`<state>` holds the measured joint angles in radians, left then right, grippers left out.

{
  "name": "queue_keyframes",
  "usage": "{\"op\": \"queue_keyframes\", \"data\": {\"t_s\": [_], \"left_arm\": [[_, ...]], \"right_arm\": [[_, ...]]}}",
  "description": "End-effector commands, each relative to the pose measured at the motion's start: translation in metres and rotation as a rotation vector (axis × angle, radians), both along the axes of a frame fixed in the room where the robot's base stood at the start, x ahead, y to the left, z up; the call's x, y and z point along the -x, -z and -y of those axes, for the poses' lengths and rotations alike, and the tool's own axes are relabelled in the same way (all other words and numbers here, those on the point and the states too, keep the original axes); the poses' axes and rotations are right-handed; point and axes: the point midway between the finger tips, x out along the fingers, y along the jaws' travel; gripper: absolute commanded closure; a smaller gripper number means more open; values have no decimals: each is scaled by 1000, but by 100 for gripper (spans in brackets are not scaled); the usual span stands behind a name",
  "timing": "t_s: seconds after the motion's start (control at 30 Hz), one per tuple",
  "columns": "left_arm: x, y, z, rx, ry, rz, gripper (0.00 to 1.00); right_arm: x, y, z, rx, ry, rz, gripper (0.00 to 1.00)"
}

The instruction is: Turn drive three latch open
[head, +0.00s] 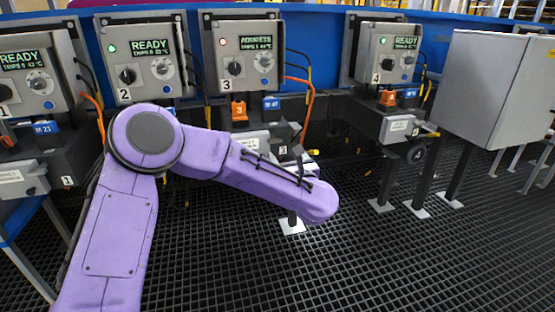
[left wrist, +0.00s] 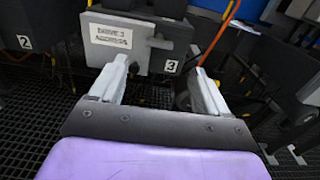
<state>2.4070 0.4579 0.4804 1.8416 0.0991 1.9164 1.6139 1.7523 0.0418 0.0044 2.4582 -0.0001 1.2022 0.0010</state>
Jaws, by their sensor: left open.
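Drive three (head: 226,52) is a grey box with a red light, a screen reading ADDRESS, a black knob and a 3 plate. Below it is a lower grey box (head: 251,138), partly hidden by my purple left arm. In the left wrist view, this lower box (left wrist: 112,52) carries a label and a 3 plate; a dark fitting at its right side may be the latch, but I cannot tell its position. My left gripper (left wrist: 160,78) is open and empty, its fingers pointing toward the lower box. In the head view the gripper is mostly hidden. My right gripper is not in view.
Drives one (head: 60,85), two (head: 130,72) and four (head: 373,52) stand alongside, two and four with green lights. An orange cable (head: 309,95) hangs right of drive three. A large grey cabinet (head: 485,85) stands at right. The dark grated floor (head: 400,265) is clear in front.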

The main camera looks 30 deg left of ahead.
Motion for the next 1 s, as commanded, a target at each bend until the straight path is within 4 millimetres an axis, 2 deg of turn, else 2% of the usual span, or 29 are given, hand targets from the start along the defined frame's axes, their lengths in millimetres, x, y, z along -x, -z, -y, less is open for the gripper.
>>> {"op": "queue_keyframes", "data": {"t_s": [0.2, 0.4, 0.53, 0.77, 0.8, 0.93, 0.97, 1.0], "left_arm": [[-30, 3, -38, -2, -3, -5, 23], [-54, 2, -64, -5, 0, -8, 23], [-60, 1, -72, -6, 2, -9, 23], [-61, 1, -73, -8, 3, -11, 23], [-61, 1, -72, -8, 3, -11, 30], [-61, 1, -72, -8, 3, -11, 72], [-61, 1, -72, -8, 3, -11, 80], [-61, 1, -72, -8, 3, -11, 80]], "right_arm": [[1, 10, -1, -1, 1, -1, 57], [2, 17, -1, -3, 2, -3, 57], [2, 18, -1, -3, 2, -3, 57], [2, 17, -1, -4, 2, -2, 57], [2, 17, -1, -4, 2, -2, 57], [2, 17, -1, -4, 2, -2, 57], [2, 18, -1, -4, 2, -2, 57], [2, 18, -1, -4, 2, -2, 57]]}}
